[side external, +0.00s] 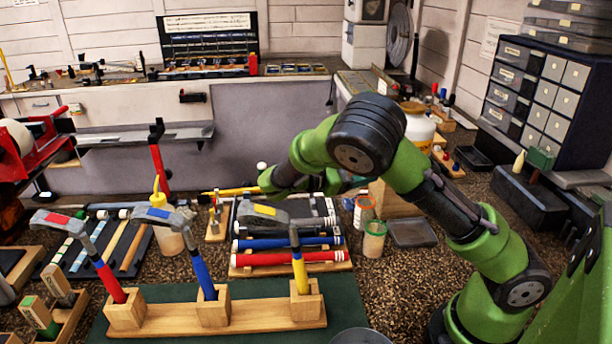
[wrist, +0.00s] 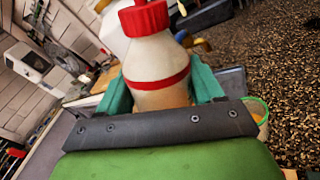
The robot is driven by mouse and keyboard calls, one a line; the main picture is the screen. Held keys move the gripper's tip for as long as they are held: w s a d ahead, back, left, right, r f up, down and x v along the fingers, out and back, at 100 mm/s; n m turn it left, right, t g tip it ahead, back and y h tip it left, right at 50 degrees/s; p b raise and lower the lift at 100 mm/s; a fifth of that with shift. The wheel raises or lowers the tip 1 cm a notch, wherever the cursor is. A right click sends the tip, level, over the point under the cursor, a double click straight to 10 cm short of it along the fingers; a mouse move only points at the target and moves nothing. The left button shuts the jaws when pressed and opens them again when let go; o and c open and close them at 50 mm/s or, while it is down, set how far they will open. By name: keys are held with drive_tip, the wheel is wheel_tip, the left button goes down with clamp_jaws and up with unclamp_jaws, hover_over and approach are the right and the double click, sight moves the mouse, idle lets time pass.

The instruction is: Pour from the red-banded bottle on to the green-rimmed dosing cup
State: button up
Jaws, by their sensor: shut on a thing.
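The red-banded bottle (wrist: 157,68) is white with a red cap and a red band, and fills the middle of the wrist view. My gripper (wrist: 155,92) is shut on it, with a teal finger on each side. The green-rimmed dosing cup (side external: 374,240) stands on the bench below and right of the gripper. Part of its rim shows at the right in the wrist view (wrist: 264,104), beside the gripper and apart from the bottle.
A large white jar (side external: 419,128) stands farther back.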

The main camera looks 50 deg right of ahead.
drive_tip(key=shift+s+r+n, duration=0.1)
drive_tip(key=shift+s+n, duration=0.15)
drive_tip(key=shift+n, duration=0.15)
drive_tip(key=shift+s+a, duration=0.1)
drive_tip(key=s+n, duration=0.3)
drive_tip(key=shift+a+f+n+g+h, duration=0.3)
drive_tip(key=shift+a+f+n, duration=0.05)
drive_tip(key=shift+a+n, duration=0.05)
drive_tip(key=shift+r, duration=0.1)
drive_tip(key=shift+r, duration=2.45)
